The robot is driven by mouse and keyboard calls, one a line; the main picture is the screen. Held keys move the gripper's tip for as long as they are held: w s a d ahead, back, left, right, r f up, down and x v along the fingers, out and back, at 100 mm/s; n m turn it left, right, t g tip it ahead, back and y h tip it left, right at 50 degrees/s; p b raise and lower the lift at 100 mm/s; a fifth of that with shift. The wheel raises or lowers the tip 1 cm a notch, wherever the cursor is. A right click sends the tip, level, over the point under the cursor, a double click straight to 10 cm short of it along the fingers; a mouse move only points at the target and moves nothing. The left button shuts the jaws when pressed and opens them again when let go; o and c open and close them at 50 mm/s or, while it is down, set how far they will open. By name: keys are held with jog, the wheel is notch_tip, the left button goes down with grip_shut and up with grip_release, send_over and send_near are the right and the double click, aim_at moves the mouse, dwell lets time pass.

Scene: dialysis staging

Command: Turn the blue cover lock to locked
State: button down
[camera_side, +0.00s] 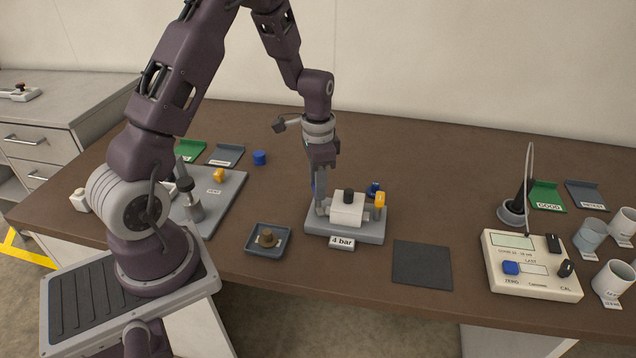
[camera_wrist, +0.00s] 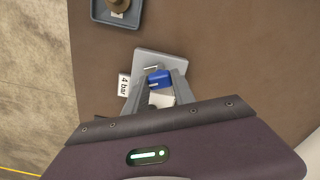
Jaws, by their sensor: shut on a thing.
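The fixture labelled 4 bar has a grey base (camera_side: 345,234) and a white block (camera_side: 347,208) with a black knob on top. My gripper (camera_side: 321,203) is down at the left end of the block. In the wrist view my gripper (camera_wrist: 159,76) is shut on the blue cover lock (camera_wrist: 160,82), which lies between the fingertips. In the side view the fingers mostly hide this lock. I cannot read any lock marking or tell its turn position. The white block (camera_wrist: 162,99) shows beyond the lock, partly between the fingers.
A yellow part (camera_side: 380,200) and another blue part (camera_side: 374,188) stand at the fixture's right end. A small tray (camera_side: 283,246) with a brown knob is to the left, and a dark mat (camera_side: 422,265) to the right. The table behind the fixture is clear.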

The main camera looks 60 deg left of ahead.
jog(key=n, duration=0.6)
jog(key=shift+n, duration=0.3)
jog(key=n, duration=0.5)
jog(key=shift+n, duration=0.7)
jog(key=c, duration=1)
grip_release()
jog(key=shift+c, duration=0.2)
jog(key=shift+r, duration=0.15)
